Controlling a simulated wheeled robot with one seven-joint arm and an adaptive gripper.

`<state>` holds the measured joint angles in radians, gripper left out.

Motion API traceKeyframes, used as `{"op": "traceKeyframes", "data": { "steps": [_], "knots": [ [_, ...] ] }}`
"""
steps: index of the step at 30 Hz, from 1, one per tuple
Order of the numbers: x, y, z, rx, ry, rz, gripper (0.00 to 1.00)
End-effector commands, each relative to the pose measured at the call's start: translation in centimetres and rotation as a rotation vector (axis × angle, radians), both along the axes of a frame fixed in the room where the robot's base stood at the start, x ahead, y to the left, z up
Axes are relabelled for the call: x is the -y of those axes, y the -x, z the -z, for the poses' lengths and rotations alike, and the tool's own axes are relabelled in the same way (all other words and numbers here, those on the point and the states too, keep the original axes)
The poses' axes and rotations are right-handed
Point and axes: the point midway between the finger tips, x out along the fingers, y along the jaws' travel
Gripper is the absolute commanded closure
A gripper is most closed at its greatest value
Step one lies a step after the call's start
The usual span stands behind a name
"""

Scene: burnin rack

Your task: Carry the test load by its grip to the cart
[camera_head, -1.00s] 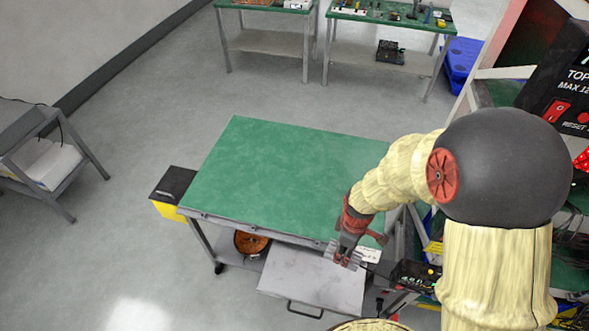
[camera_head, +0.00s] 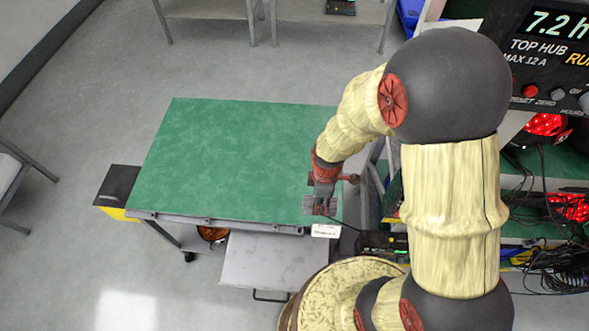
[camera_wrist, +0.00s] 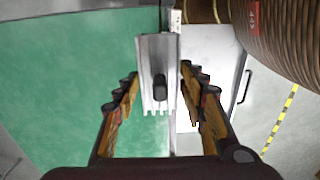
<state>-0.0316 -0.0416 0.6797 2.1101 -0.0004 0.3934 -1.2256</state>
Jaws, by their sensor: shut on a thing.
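The test load (camera_head: 318,206) is a small silver finned block at the near right corner of the cart. In the wrist view the test load (camera_wrist: 152,55) has a dark grip post rising from its top. My gripper (camera_wrist: 160,84) is shut on the test load, with a finger on each side of it. In the head view my gripper (camera_head: 322,190) hangs from above. The cart (camera_head: 220,160) has a flat green top, otherwise bare. I cannot tell whether the load touches the top or hangs just above it.
A dark box with a yellow base (camera_head: 118,190) hangs at the cart's left end. A grey drawer (camera_head: 265,260) sticks out below its front edge. The rack (camera_head: 535,80) with lit displays and loose cables stands close on the right. A thin dark cable runs from near the load toward it.

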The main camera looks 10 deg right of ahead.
Motion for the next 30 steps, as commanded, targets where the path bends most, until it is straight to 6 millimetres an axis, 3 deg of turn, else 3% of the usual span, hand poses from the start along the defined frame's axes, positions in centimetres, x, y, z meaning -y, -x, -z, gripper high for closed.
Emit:
{"op": "traceKeyframes", "data": {
  "steps": [13,21,30],
  "knots": [
    [0.7,-8.7,3.9,0.0,0.0,0.001,0.91],
    [1.0,-11.7,7.9,0.0,0.0,0.001,0.91],
    [1.1,-13.0,9.3,0.0,0.0,0.001,0.91]
  ]
}}
